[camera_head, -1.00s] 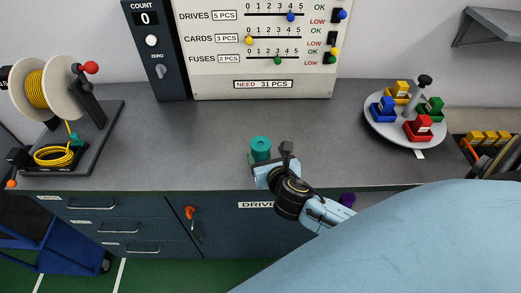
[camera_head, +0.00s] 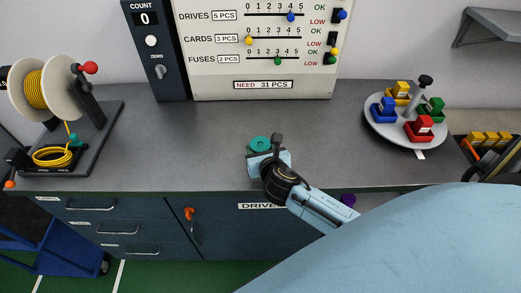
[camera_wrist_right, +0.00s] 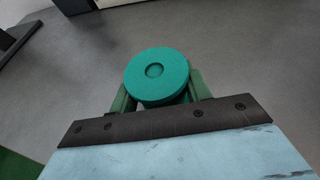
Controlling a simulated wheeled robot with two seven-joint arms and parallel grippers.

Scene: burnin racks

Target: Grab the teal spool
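I see no clear grip on the spool. In the head view the wrist covers the fingers. My left gripper is not in view.
A reel stand (camera_head: 98,118) with yellow cable is at the left. A round tray (camera_head: 373,125) with coloured blocks is at the right. A count panel (camera_head: 265,84) stands at the back. The bench (camera_head: 200,130) around the spool is clear.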

